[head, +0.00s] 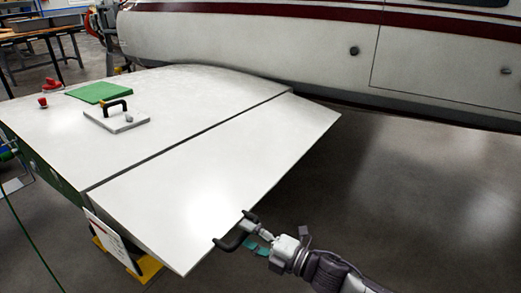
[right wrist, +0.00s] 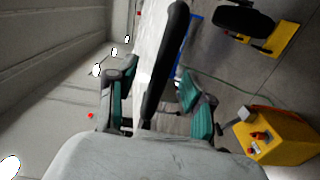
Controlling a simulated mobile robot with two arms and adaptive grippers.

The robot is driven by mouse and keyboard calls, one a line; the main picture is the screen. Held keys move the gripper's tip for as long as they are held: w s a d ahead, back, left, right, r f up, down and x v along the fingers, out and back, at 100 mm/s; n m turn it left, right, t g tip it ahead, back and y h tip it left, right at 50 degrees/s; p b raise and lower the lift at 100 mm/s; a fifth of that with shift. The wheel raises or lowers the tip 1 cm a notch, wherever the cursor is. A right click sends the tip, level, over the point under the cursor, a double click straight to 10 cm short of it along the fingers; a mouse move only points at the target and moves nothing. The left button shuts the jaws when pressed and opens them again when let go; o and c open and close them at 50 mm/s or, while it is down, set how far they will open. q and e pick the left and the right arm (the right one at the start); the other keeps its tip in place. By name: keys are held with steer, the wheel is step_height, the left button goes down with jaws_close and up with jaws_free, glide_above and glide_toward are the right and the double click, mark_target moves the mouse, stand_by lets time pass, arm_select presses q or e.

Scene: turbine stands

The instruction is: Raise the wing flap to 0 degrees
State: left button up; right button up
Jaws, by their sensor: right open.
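The white wing flap (head: 215,165) extends from the rear edge of the wing (head: 190,100) and appears to slope slightly below it. A black handle (head: 228,244) is fixed at the flap's outer edge. My right gripper (head: 253,236) is at this handle, with teal finger pads. In the right wrist view the black handle (right wrist: 164,72) passes between the two open fingers of the gripper (right wrist: 158,95). A clear gap shows on the pad side at right; contact on the left is hard to tell. My left gripper is out of view.
A white board (head: 105,232) stands by the flap's left end, near a yellow base (head: 138,265). A green pad (head: 98,92) and a plate with a black handle (head: 116,120) lie on the wing. The fuselage (head: 300,50) is behind. Floor at right is clear.

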stand_by(0.3)
steer(key=p+v, duration=0.1)
steer(key=v, duration=0.6)
stand_by(0.4)
